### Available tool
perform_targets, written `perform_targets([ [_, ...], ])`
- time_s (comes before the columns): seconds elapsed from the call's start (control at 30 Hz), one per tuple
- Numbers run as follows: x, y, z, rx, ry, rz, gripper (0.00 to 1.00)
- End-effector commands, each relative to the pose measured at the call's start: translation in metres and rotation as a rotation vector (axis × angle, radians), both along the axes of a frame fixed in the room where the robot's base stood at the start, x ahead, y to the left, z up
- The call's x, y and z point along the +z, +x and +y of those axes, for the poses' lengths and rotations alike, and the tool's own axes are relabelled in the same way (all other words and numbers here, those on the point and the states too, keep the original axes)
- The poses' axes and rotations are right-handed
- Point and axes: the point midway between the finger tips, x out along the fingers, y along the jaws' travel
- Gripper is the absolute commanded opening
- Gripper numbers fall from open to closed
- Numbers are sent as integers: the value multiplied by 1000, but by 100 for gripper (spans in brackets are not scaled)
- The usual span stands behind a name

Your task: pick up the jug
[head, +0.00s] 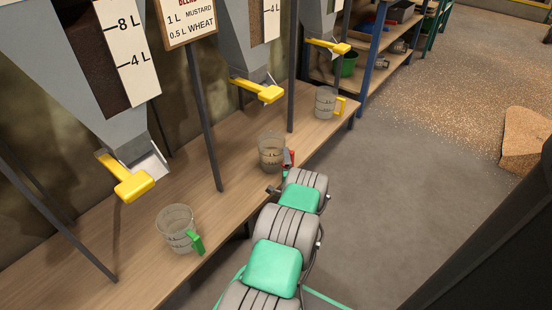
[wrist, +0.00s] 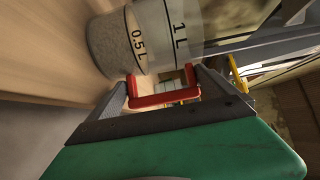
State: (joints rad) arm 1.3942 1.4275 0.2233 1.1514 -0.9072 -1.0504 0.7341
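Three clear jugs stand on the wooden bench. One has a green handle (head: 196,242), one a red handle (head: 288,158), one a yellow handle (head: 340,105). The task does not say which jug. My gripper (wrist: 162,82) is at the red-handled jug (head: 270,150); in the wrist view its fingers stand wide apart, one at each end of the red handle (wrist: 165,101). Whether they touch it is unclear. That jug (wrist: 118,42) holds grainy brownish-grey stuff to about the 0.5 L mark. In the head view my arm hides most of the gripper.
Hoppers with yellow levers (head: 134,186) hang over the bench (head: 125,262), with dark posts between them. A sign (head: 188,20) lists mustard and wheat. A blue-framed shelf (head: 372,62) stands beyond. Open floor (head: 405,170) lies to the right, with a tan block (head: 525,140).

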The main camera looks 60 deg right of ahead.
Motion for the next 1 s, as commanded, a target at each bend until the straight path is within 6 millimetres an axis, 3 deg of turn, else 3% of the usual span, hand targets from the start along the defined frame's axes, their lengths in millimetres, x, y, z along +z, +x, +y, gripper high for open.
perform_targets([
  [0.8,0,0,0,0,-1,1,23],
  [1.0,2,0,-1,-1,-4,-1,23],
])
